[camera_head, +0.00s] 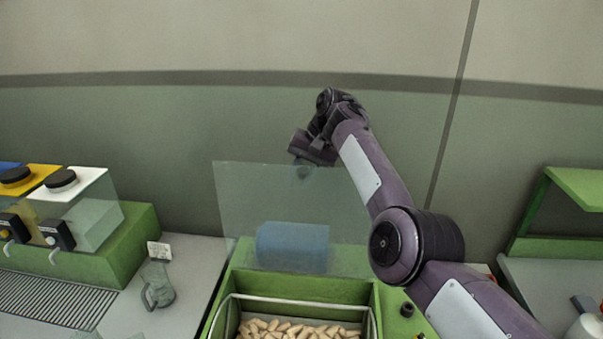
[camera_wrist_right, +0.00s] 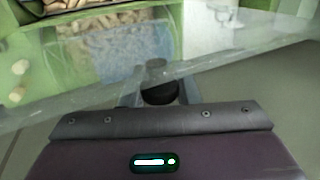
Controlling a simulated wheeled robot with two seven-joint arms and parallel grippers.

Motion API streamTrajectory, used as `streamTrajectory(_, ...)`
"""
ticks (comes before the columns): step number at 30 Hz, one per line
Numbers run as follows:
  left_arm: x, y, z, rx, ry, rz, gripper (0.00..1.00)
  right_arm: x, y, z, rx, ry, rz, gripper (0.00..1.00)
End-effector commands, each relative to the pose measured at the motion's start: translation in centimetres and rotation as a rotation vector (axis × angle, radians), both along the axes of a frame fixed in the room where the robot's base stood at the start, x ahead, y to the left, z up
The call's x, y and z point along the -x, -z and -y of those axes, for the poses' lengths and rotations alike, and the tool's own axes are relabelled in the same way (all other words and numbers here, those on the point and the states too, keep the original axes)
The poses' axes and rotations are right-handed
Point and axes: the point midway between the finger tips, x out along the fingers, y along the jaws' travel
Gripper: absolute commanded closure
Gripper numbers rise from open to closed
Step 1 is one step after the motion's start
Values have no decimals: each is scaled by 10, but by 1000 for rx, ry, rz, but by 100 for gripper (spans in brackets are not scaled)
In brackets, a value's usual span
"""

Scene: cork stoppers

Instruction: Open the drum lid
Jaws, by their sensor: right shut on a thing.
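A clear lid panel (camera_head: 240,200) stands raised, close to upright, at the back of a green-walled bin (camera_head: 300,285) of corks. A blue cylinder (camera_head: 292,248) shows through the panel. My right gripper (camera_head: 303,172) is at the panel's top edge. In the right wrist view, my right gripper (camera_wrist_right: 158,98) is shut on a dark knob (camera_wrist_right: 156,68) at the panel's edge (camera_wrist_right: 225,62). Corks show blurred through the panel there. My left gripper is not in view.
At the left, clear dispensers (camera_head: 90,215) with dark knobs stand on a green base beside a glass jug (camera_head: 157,287) and a small label card (camera_head: 159,250). A green shelf frame (camera_head: 560,245) stands at the right. The wall is behind my right arm.

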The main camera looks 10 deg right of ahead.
Motion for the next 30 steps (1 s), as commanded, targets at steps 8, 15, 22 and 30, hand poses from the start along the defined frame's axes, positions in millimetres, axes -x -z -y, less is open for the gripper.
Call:
streamTrajectory(8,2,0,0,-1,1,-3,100,3,5,-1,0,-4,-15,100)
streamTrajectory(15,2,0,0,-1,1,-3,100,2,4,-1,1,-3,-11,50)
streamTrajectory(22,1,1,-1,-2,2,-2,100,1,2,0,1,-3,-7,50)
streamTrajectory(30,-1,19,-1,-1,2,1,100,3,-28,13,1,-2,-4,50)
